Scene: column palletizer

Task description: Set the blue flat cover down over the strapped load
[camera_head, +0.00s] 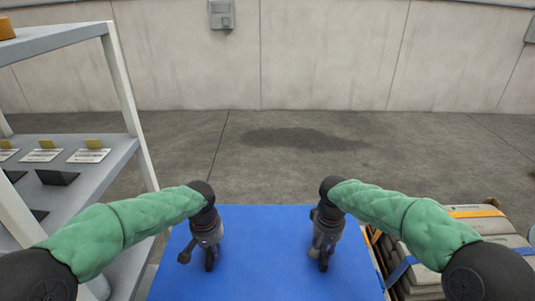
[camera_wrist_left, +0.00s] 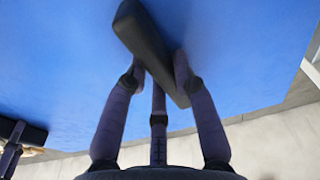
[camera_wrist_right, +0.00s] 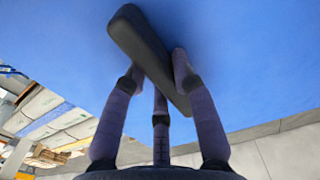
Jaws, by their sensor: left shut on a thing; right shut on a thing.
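The blue flat cover (camera_head: 262,255) is a wide rigid-looking sheet in front of me, with dark handles on its face. My left gripper (camera_head: 209,262) is shut on one dark bar handle (camera_wrist_left: 150,45), seen close in the left wrist view. My right gripper (camera_head: 323,262) is shut on the other dark handle (camera_wrist_right: 145,50). The strapped load (camera_head: 412,268) stands to the right of the cover, grey-beige stacked sacks with blue and orange straps. It also shows in the right wrist view (camera_wrist_right: 45,112). The cover is beside it, hiding its left part.
A grey shelf rack (camera_head: 108,160) with labels and dark trays stands close on the left, its post near my left arm. Open concrete floor (camera_head: 290,170) lies ahead up to a concrete wall (camera_head: 310,60) with a grey box (camera_head: 221,14).

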